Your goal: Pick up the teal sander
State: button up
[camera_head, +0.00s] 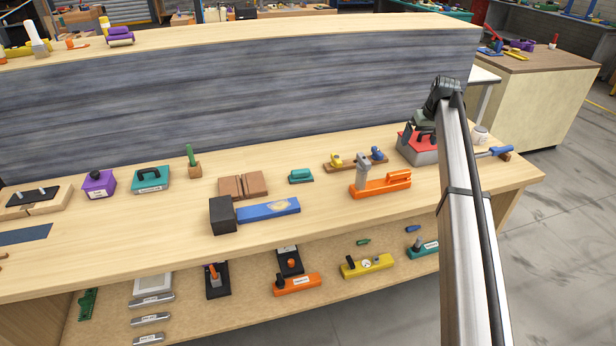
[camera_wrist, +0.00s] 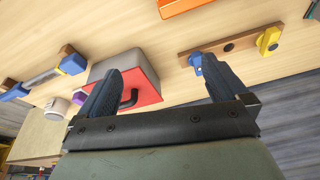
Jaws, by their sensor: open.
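Two teal tools lie on the upper bench. A small, low teal block (camera_head: 301,176) with a rounded top sits near the middle; a wider teal block with a black handle (camera_head: 150,179) and a label is at the left. I cannot tell which one is the sander. A grey box with a red top and black handle (camera_wrist: 145,78) shows behind the left finger. In the head view my arm partly covers this area.
An orange plane (camera_head: 381,187) and a wooden bar with yellow and blue knobs (camera_head: 355,161) lie between the small teal block and my gripper. A black-headed blue tool (camera_head: 268,209) lies in front. A grey backboard (camera_head: 230,90) rises behind.

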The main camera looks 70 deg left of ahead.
jog(key=s+a+h, duration=0.1)
jog(key=s+a, duration=0.4)
jog(key=s, duration=0.5)
jog(key=s+a+h, duration=0.1)
jog(key=s+a, duration=0.3)
jog(key=s, duration=0.6)
jog(key=h, duration=0.1)
send_over(301, 171)
jog(key=f, duration=0.1)
jog(key=shift+n, duration=0.4)
notch_tip(301, 171, down, 14)
jog(key=shift+a+r, duration=0.1)
jog(key=c, duration=0.8)
jog(key=shift+c, duration=0.2)
notch_tip(301, 171, up, 10)
